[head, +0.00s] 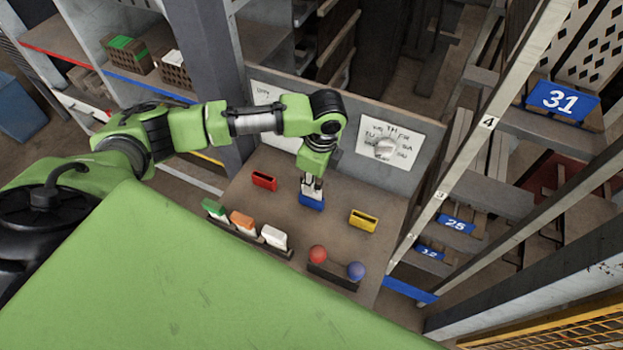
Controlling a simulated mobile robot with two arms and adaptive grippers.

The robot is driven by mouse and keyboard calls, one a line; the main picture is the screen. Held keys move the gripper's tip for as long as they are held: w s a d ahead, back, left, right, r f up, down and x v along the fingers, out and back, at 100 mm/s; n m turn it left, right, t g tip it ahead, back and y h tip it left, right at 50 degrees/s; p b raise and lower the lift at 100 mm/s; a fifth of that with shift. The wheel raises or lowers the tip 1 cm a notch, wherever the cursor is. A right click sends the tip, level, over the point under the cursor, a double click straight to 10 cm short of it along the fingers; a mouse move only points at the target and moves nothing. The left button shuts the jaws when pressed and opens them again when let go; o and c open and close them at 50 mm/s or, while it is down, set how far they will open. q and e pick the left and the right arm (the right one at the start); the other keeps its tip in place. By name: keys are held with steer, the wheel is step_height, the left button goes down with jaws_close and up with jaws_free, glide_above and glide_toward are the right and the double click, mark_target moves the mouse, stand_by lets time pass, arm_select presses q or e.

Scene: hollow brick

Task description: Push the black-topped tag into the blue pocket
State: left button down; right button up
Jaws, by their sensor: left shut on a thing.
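My left gripper (313,181) points down over the work table and is shut on the tag (310,190), of which a small pale part shows below the fingers. The fingers hide the tag's top, so its black colour is hard to make out. The blue pocket (312,204) stands on the table directly under the gripper. The tag's lower end meets the pocket's opening in this view; how deep it sits I cannot tell. My right gripper is not in view.
A red pocket (264,181) stands to the left and a yellow pocket (363,220) to the right. Tags topped green (215,209), orange (242,221) and white (274,237) stand in front left. A red ball (317,254) and a blue ball (356,270) rest on a dark holder. A panel with a dial (385,148) stands behind.

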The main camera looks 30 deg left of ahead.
arm_select(q)
steer(key=shift+f+b, duration=0.3)
steer(key=shift+f, duration=0.4)
steer(key=c, duration=1.9)
jaws_free()
steer(key=shift+r, duration=0.15)
steer(key=r, duration=0.4)
steer(key=d+r, duration=0.1)
steer(key=r, duration=0.6)
steer(key=shift+d+r, duration=0.25)
steer(key=shift+r, duration=0.1)
steer(key=shift+f, duration=0.1)
